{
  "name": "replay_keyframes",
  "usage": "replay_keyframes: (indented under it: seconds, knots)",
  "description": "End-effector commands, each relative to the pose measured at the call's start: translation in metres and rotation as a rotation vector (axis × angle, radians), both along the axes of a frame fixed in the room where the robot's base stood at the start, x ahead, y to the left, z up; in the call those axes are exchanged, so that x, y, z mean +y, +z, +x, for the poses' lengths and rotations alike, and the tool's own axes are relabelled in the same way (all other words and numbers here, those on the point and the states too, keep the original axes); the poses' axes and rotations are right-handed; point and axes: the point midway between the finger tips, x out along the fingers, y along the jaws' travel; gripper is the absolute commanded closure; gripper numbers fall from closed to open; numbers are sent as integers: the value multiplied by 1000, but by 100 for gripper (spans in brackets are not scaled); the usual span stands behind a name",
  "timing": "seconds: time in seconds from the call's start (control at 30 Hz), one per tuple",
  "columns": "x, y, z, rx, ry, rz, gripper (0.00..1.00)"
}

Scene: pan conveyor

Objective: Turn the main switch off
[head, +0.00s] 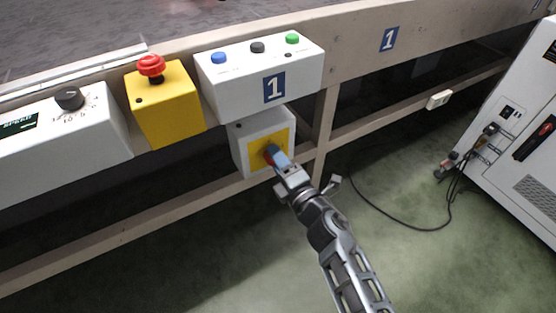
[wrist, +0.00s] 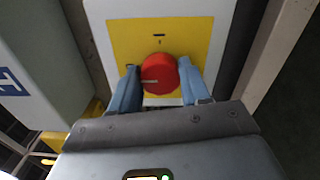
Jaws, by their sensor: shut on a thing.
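The main switch is a red round knob (wrist: 160,74) on a yellow plate (wrist: 125,33), on the front of a white box (head: 241,143). The box is mounted under the white panel marked 1. In the wrist view, my gripper (wrist: 158,82) has its two blue-grey fingers on either side of the knob, shut on it. A pale mark on the knob points to the left in that view. In the head view, my gripper (head: 273,154) reaches the yellow plate from the lower right, and the knob is mostly hidden behind the fingers.
Above the switch box is a white panel (head: 230,85) with blue, black and green buttons. A yellow box (head: 165,125) with a red emergency button (head: 151,66) is to its left. A wooden beam (head: 215,193) runs beside the switch box. A white cabinet (head: 520,130) with cables stands at right.

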Motion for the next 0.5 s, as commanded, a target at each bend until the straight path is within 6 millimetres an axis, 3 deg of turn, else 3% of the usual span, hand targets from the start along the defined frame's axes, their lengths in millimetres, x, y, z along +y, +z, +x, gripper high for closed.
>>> replay_keyframes:
  seconds: [0.17, 0.2, 0.43, 0.5]
  knots:
    - [1, -1, -1, 2, 2, 0, 84]
    - [1, -1, -1, 2, 2, 0, 51]
    - [0, -1, -1, 1, 1, 0, 29]
    - [0, -1, 0, 1, 1, 0, 28]
